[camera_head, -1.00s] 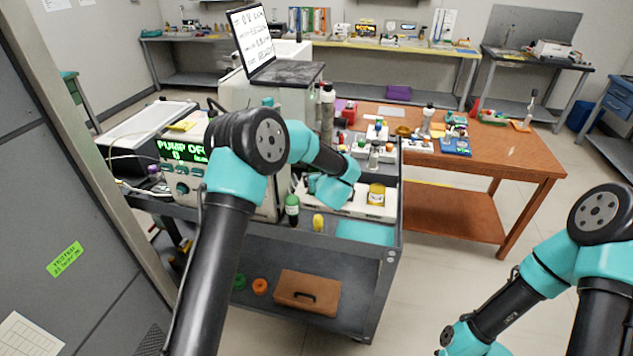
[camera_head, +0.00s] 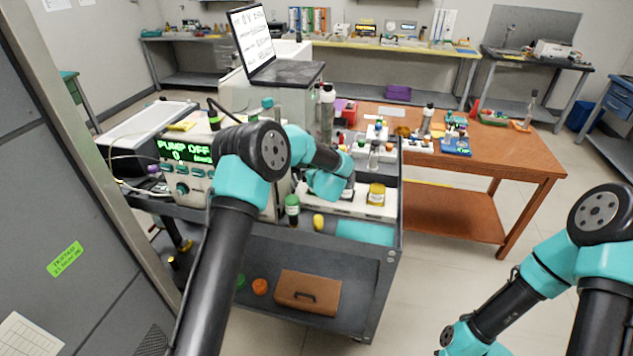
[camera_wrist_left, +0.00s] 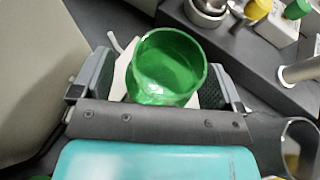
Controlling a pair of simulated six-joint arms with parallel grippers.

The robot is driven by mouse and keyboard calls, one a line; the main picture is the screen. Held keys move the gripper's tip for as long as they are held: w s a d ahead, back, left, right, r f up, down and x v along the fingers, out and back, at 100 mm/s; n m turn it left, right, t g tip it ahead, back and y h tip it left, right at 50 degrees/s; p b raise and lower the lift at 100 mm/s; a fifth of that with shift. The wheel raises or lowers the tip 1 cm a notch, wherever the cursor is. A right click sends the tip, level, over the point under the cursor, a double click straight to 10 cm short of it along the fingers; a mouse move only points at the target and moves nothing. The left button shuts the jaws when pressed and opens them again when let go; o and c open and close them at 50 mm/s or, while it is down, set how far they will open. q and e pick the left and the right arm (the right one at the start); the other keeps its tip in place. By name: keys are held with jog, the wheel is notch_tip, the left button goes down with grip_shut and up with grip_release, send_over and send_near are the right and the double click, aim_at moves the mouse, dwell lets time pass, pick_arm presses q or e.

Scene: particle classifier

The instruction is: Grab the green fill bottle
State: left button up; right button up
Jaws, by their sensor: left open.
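In the left wrist view, a translucent green round vessel (camera_wrist_left: 168,62), which looks like the green fill bottle, stands between the jaws of my left gripper (camera_wrist_left: 158,72). One jaw is on each side of it, and the jaws are open. I cannot tell whether either jaw touches it. Only part of my right arm shows, at the lower right.
The grey cart (camera_head: 388,262) also carries a yellow-capped jar (camera_head: 376,194), a small yellow item (camera_head: 318,221) and a pump (camera_head: 186,172) reading PUMP OFF. In the left wrist view, yellow (camera_wrist_left: 258,9) and green (camera_wrist_left: 298,8) caps are close at the upper right.

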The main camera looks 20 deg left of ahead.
pick_arm(q)
jog(key=shift+c, duration=0.2)
jog(key=c, duration=1.1)
jog(key=shift+r, duration=0.2)
notch_tip(320, 180, up, 18)
jog(key=shift+f, duration=0.1)
